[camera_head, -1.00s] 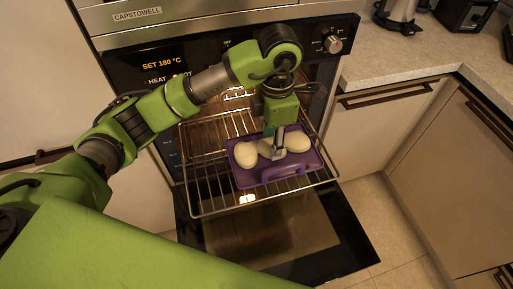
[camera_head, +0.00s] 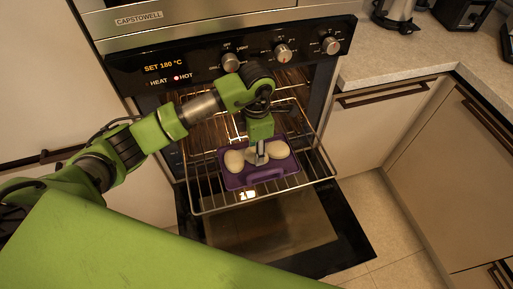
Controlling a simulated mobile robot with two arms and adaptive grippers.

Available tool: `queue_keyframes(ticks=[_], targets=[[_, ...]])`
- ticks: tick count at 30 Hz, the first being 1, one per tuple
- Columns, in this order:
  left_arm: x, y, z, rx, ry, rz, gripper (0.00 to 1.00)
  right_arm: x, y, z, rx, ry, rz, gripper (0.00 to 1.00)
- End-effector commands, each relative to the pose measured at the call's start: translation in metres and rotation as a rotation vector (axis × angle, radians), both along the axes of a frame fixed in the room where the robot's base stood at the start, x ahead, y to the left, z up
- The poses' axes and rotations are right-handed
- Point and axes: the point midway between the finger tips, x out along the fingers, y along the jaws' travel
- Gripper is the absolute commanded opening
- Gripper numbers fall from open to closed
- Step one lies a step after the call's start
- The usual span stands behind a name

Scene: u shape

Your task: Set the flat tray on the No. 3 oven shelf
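The flat tray (camera_head: 234,181) is purple, with a handle on its near side, and carries pale rounded pieces like dough. It is over the wire oven shelf (camera_head: 312,179), which is pulled out of the oven; I cannot tell whether it touches the wires. A small bright tag (camera_head: 247,195) is on the shelf's front, its marking too small to read surely. My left gripper (camera_head: 261,158) points down at the middle of the tray and seems shut on it, moving together with it; the exact contact is hidden by the fingers and dough. My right gripper is not in view.
The oven door (camera_head: 270,232) hangs open below the shelf. The oven panel (camera_head: 190,69) reads SET 180 °C, with a red HOT lamp lit. A counter (camera_head: 400,55) with a metal kettle (camera_head: 399,12) stands at the right, above closed cabinets.

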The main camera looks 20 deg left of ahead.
Motion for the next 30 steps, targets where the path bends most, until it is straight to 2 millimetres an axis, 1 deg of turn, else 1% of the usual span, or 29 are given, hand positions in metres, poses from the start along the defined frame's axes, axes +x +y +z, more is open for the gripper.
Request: queue_keyframes(ticks=[3, 4, 6, 15, 18, 20, 23, 30], targets=[[0.001, 0.0, -0.002, -0.001, -0.002, 0.0, 0.0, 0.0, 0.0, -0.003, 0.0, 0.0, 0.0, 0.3], [0.0, 0.0, -0.003, 0.0, 0.0, 0.0, 0.37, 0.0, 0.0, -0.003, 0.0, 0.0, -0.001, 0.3], [0.0, 0.0, -0.002, 0.0, 0.0, 0.0, 0.51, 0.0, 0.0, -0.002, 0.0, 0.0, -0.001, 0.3], [0.0, 0.0, -0.002, 0.0, 0.0, 0.0, 0.51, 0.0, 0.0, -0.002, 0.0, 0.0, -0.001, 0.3], [0.0, 0.0, 0.003, -0.001, 0.001, 0.0, 0.51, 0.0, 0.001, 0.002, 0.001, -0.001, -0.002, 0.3], [0.001, -0.001, 0.007, -0.001, -0.003, 0.0, 0.51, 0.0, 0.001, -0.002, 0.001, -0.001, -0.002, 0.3], [0.001, 0.0, 0.024, -0.001, -0.006, -0.001, 0.51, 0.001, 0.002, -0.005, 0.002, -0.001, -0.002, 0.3], [0.001, 0.0, 0.076, -0.001, -0.006, -0.001, 0.51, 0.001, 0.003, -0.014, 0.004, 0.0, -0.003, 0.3]])
